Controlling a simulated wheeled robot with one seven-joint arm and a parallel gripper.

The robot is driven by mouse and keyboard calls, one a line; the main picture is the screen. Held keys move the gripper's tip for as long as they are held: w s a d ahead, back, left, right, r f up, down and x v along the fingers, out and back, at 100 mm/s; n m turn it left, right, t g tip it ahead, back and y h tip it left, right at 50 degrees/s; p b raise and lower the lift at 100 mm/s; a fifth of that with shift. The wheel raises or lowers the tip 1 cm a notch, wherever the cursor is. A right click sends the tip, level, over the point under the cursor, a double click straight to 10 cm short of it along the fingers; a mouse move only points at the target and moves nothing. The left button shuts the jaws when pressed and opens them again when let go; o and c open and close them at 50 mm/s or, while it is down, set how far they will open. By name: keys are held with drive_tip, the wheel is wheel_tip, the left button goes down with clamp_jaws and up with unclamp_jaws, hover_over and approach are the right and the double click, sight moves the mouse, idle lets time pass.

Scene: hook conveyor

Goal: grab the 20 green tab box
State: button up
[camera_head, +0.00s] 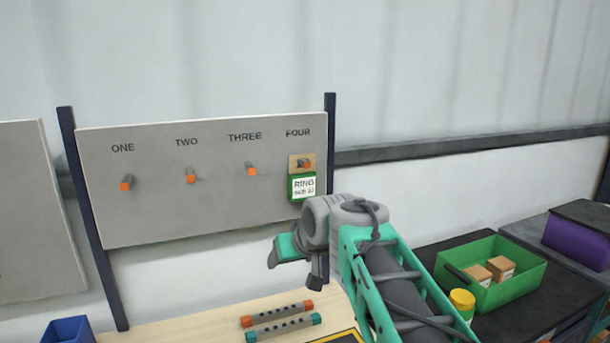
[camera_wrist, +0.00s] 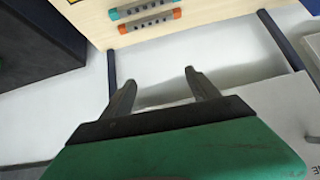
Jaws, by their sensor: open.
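A green box with a white label (camera_head: 303,186) hangs by its tan tab from the peg under FOUR on the grey board. Its label reads RING with a smaller line below that I cannot read for certain. My gripper (camera_wrist: 160,80) is open, with nothing between its two dark fingers. In the head view, its green body is in front of and below the board, just left of the hanging box's lower side; its fingertips are not clear there. The box does not show in the wrist view.
The grey board (camera_head: 180,215) has bare pegs under ONE, TWO and THREE. Two grey bars with coloured ends (camera_head: 278,322) lie on the wooden table below. A green bin (camera_head: 520,285) with small brown boxes and a yellow-lidded jar (camera_head: 462,300) stand at right.

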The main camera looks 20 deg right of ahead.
sight(304, 180)
drive_tip(key=o, duration=0.4)
drive_tip(key=w+d+r+t, duration=0.1)
drive_tip(key=w+d+r, duration=0.2)
drive_tip(key=r, duration=0.1)
drive_tip(key=w+d+r+t+p, duration=0.1)
drive_tip(key=w+d+r, duration=0.2)
drive_tip(key=r, duration=0.2)
drive_tip(key=w+d+r+t, duration=0.1)
drive_tip(key=w+d+r, duration=0.2)
drive_tip(key=r, duration=0.2)
drive_tip(key=shift+w+r+t+h, duration=0.1)
drive_tip(key=shift+w+t+h, duration=0.2)
drive_tip(key=shift+w, duration=0.1)
drive_tip(key=p+x, duration=0.1)
drive_tip(key=x, duration=0.1)
drive_tip(key=p+x, duration=0.1)
drive_tip(key=x, duration=0.1)
drive_tip(key=p+x, duration=0.1)
drive_tip(key=x, duration=0.1)
drive_tip(key=shift+w+d+r, duration=0.1)
drive_tip(key=shift+w+r, duration=0.1)
drive_tip(key=shift+w, duration=0.25)
drive_tip(key=shift+w+f, duration=0.25)
drive_tip(key=shift+w, duration=0.1)
drive_tip(key=shift+s, duration=0.1)
drive_tip(key=shift+c, duration=0.3)
drive_tip(key=c, duration=1.4)
